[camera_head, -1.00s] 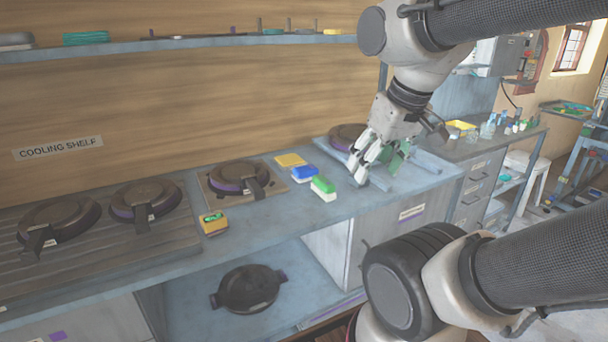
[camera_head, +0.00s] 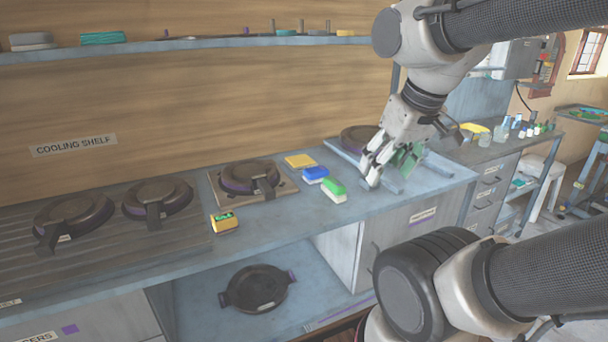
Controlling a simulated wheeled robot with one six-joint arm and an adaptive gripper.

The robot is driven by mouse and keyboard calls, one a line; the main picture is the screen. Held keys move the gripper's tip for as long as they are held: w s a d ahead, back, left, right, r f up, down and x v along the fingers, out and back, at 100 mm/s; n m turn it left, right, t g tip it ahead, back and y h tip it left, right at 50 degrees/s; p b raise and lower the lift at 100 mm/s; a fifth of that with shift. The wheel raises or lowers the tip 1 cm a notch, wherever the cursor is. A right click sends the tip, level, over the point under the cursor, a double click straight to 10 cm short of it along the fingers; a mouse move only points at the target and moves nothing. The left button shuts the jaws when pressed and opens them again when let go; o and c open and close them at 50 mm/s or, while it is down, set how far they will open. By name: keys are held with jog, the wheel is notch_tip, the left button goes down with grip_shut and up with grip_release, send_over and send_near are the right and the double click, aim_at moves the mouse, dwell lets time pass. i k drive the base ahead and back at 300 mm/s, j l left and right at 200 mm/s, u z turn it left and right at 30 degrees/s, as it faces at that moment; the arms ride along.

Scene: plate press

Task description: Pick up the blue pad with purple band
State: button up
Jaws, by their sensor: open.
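A small blue pad (camera_head: 316,174) lies on the blue-grey worktop, between a yellow pad (camera_head: 299,161) and a green-topped pad with a white lower part (camera_head: 334,189). The blue pad has a pale lower edge; a purple band cannot be made out at this size. My gripper (camera_head: 372,172) is open, pointing down over the worktop to the right of the pads. It appears clear of all three pads. Part of a green piece shows just behind its fingers.
Dark round plate presses stand on the left, one on a square board (camera_head: 286,188). A yellow box with a green top (camera_head: 224,222) sits near the worktop's front edge. A dark pan (camera_head: 257,288) lies on the lower shelf. A wall shelf (camera_head: 200,46) runs above.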

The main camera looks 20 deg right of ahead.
aim_at(314, 175)
jog(key=i+l, duration=0.25)
jog(key=l, duration=0.15)
jog(key=i+l, duration=0.25)
jog(key=l, duration=0.15)
jog(key=i+l, duration=0.2)
jog(key=l, duration=0.2)
jog(key=i+u, duration=0.05)
